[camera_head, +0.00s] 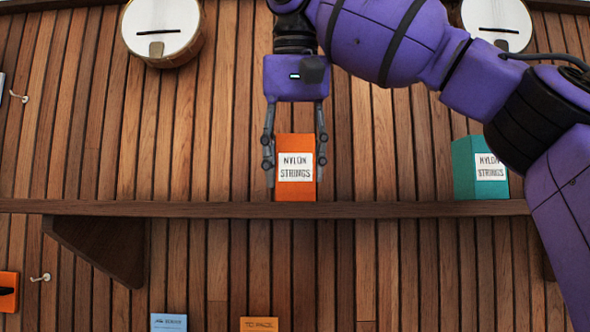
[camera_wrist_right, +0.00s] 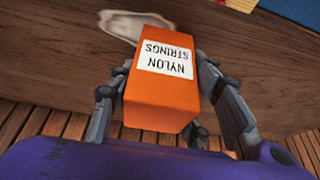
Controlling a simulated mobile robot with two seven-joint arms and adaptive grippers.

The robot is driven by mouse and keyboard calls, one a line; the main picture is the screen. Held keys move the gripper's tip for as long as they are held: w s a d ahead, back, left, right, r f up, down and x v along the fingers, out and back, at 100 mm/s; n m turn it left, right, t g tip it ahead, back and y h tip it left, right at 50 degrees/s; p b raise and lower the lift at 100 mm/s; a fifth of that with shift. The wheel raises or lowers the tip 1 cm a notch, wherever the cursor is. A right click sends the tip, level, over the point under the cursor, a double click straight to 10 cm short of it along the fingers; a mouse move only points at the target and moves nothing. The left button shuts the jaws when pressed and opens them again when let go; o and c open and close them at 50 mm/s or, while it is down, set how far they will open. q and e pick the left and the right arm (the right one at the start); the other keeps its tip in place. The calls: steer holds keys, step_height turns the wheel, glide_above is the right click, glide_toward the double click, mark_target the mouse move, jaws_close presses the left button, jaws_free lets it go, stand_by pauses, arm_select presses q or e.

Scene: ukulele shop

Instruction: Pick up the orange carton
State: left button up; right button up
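The orange carton (camera_head: 295,187) stands upright on the wooden shelf (camera_head: 130,207), with a white "NYLON STRINGS" label facing out. My right gripper (camera_head: 294,165) comes down from above, with one finger on each side of the carton. In the right wrist view the carton (camera_wrist_right: 160,100) lies between the spread fingers of the gripper (camera_wrist_right: 165,110). The fingers are apart and close to its sides; whether they touch it is hard to tell. My left gripper is not in view.
A teal carton (camera_head: 466,170) stands on the same shelf to the right, beside my right arm. Round drum-like instruments (camera_head: 160,30) hang on the slatted wall. The shelf left of the orange carton is clear. Blue (camera_head: 168,322) and orange (camera_head: 259,324) signs show below.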

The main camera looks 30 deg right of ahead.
steer(key=shift+c, duration=1.4)
steer(key=shift+r, duration=0.15)
